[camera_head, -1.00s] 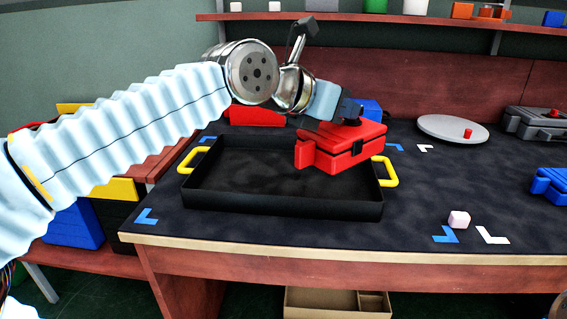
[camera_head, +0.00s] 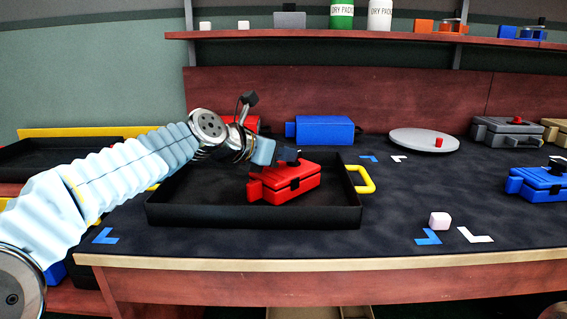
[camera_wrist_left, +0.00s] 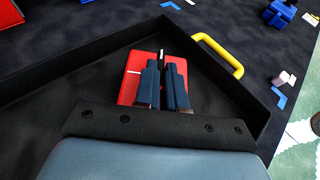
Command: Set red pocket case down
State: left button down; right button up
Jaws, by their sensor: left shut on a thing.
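The red pocket case (camera_head: 284,184) is in the right half of the black tray (camera_head: 255,216) with yellow handles, in the head view. My left gripper (camera_head: 290,163) comes in from the upper left and is shut on the case's top. In the left wrist view, my left gripper (camera_wrist_left: 165,88) points down at the red case (camera_wrist_left: 130,88), and its fingers hide the middle of it. The case is low inside the tray walls; I cannot tell whether it touches the tray floor. My right gripper is not in view.
A blue case (camera_head: 325,131) and another red case (camera_head: 240,124) stand behind the tray. A grey disc (camera_head: 424,141) with a red knob, a pink cube (camera_head: 439,221) and a blue case (camera_head: 540,184) are to the right. The tray's left half is empty.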

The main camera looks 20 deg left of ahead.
pick_arm(q)
jog(key=shift+f, duration=0.2)
jog(key=c, duration=1.2)
grip_release()
jog(key=shift+r, duration=0.15)
jog(key=p+v, duration=0.1)
jog(key=v, duration=1.1)
